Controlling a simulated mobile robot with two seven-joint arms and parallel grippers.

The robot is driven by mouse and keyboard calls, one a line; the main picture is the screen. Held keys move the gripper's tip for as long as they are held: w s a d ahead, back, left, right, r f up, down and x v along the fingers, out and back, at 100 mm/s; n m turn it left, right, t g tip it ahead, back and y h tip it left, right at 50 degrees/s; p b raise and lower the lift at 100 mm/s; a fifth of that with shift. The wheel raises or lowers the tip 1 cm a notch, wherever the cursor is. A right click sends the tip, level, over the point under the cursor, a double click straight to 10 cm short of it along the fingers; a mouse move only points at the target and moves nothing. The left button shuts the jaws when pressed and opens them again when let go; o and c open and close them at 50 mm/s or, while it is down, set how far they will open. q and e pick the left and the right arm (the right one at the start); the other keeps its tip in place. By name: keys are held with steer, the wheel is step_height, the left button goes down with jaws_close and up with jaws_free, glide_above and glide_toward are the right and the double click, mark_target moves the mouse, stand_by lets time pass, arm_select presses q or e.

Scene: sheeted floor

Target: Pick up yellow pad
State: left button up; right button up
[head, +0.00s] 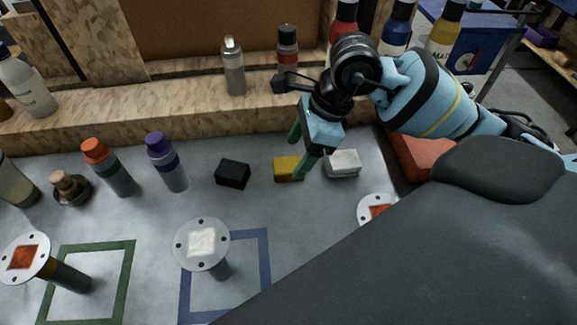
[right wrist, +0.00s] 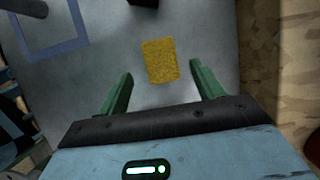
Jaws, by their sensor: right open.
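The yellow pad (head: 287,169) lies flat on the grey sheeted surface, between a black pad (head: 233,174) on its left and a white pad (head: 343,163) on its right. My right gripper (head: 300,155) is above the yellow pad and partly covers its right side in the head view. In the right wrist view the yellow pad (right wrist: 160,61) lies ahead of and between the two green fingers (right wrist: 162,88), which are spread apart with nothing between them. My left gripper is not in view.
A wooden ledge (head: 180,105) with bottles runs behind the pads. An orange-capped bottle (head: 108,166) and a purple-capped bottle (head: 166,161) stand left. Round-topped posts (head: 202,244) stand in front, near blue and green outlined squares. A red-orange block (head: 412,155) lies right.

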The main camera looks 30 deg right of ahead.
mark_target(290, 164)
steer(key=x, duration=0.4)
steer(key=c, duration=1.1)
steer(key=shift+o, duration=0.2)
steer(key=shift+r, duration=0.15)
